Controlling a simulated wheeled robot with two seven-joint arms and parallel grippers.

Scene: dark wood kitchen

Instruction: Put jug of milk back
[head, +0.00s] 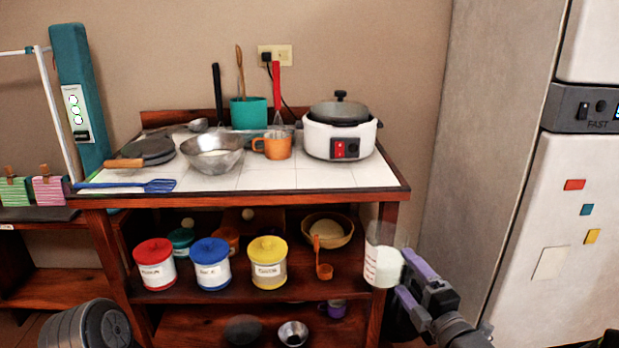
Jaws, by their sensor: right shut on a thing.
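The jug of milk (383,266) is a clear container with white milk in its lower part. It is upright, in front of the right front post of the kitchen shelf unit. My right gripper (401,284) comes in from the lower right and is shut on the jug's right side. The white fridge (555,235) stands at the far right with its doors closed. My left gripper is not in view.
The shelf unit's tiled top (265,180) holds a metal bowl (213,154), an orange mug (273,146) and a white cooker (340,138). Lidded canisters (210,265) line the shelf below.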

